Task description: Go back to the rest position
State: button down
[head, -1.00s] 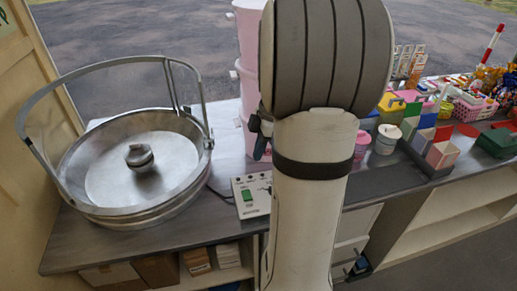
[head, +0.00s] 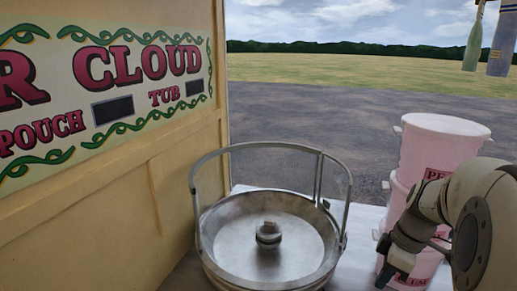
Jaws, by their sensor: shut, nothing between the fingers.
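My gripper (head: 388,276) is a dark end on my white arm at the lower right of the head view. It hangs in front of the stacked pink tubs, to the right of the steel bowl, apart from the bowl. It is shut and holds nothing visible. My arm is bent, and its large rounded joint fills the lower right corner.
A wide steel cotton-candy bowl (head: 225,245) with a raised hoop and a central knob stands on the counter. Pink lidded tubs (head: 420,160) are stacked behind my arm. A painted sign wall (head: 110,100) borders the left.

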jog(key=s+a+m+t+h, duration=0.1)
jog(key=s+a+m, duration=0.4)
jog(key=a, duration=0.2)
jog(key=s+a+r+m+t+h, duration=0.1)
jog(key=s+a+m, duration=0.3)
jog(key=a+m, duration=0.2)
jog(key=shift+s+a+r+h, duration=0.15)
jog(key=shift+s+a+h, duration=0.15)
jog(key=shift+s+a, duration=0.15)
